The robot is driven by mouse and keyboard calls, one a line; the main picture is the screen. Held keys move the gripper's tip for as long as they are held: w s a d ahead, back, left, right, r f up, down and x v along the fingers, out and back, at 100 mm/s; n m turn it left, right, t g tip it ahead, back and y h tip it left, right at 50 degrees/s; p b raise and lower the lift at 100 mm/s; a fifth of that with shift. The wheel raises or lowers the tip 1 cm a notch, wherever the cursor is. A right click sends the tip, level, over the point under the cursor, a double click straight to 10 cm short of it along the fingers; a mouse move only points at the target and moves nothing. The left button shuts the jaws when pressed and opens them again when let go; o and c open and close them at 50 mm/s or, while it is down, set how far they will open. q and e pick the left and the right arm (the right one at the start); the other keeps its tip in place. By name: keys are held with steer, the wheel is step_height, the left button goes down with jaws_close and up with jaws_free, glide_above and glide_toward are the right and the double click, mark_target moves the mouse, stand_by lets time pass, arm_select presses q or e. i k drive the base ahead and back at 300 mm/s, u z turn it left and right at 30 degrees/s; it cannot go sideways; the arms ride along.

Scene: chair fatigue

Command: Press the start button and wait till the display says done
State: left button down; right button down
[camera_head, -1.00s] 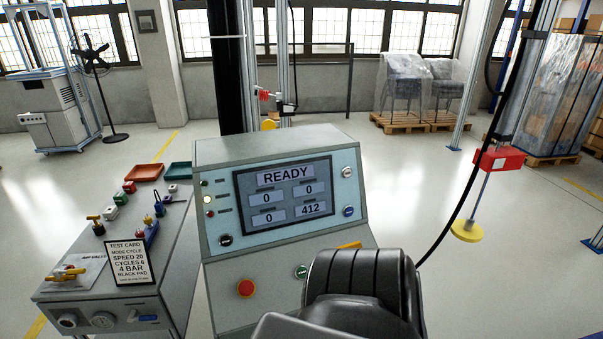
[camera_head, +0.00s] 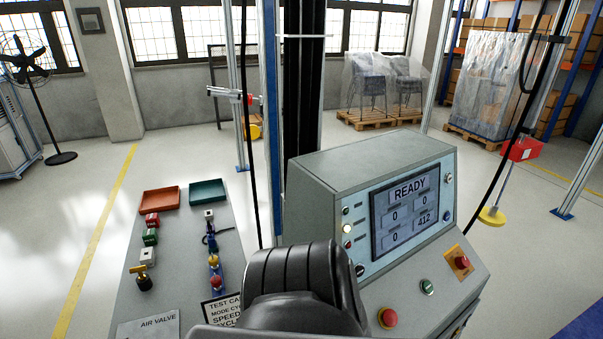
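The grey control console (camera_head: 350,155) stands right of centre. Its display (camera_head: 404,209) reads READY, with boxes showing 0, 0, 0 and 412. On the lower sloping panel is a round green button (camera_head: 427,287); its marking is too small to read, so I cannot confirm that it is the start button. A lamp (camera_head: 347,229) left of the display glows pale yellow. A black ribbed shape in the foreground hides the console's lower left. Neither of my grippers is in view.
Nearby are a red button (camera_head: 388,318) and a red knob on a yellow plate (camera_head: 462,262). A side bench (camera_head: 180,260) holds an orange tray (camera_head: 159,200), a green tray (camera_head: 207,193), valves and a partly hidden test card (camera_head: 222,311).

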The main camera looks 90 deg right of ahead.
mark_target(427, 286)
steer(key=i, duration=0.5)
steer(key=z, duration=3.6)
steer(key=i, duration=0.5)
steer(key=u, duration=0.1)
